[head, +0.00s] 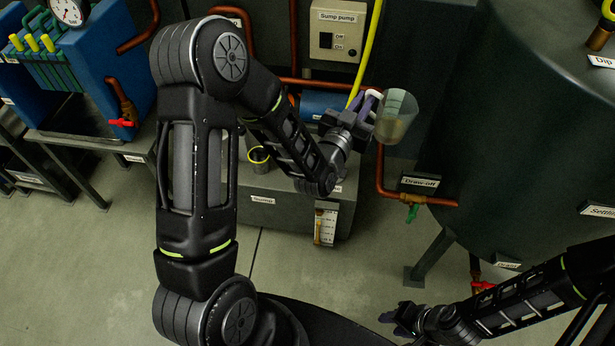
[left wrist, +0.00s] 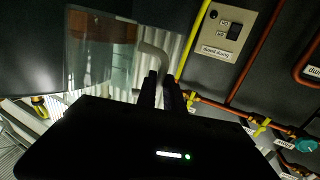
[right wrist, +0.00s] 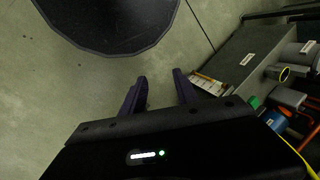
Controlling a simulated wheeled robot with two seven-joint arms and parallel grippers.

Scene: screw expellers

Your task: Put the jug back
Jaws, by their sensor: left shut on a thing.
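The clear jug (head: 397,118) is held up in the air by my left gripper (head: 368,104), in front of the dark tank's left side. It looks roughly upright and has some cloudy content low inside. In the left wrist view the jug (left wrist: 98,50) is upside down in the picture, with a brownish liquid band, and the gripper's fingers (left wrist: 164,92) close on its pale handle (left wrist: 155,60). My right gripper (head: 400,322) is low at the bottom right. In the right wrist view its fingers (right wrist: 158,92) stand apart with nothing between them.
The grey sump box (head: 285,205) stands below the jug, with a small cup-like fitting (head: 259,158) on top. The large tank (head: 500,120) is at right, with a draw-off pipe (head: 382,180) and green valve (head: 412,212). A blue filter press (head: 90,75) is at left. The floor in front is clear.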

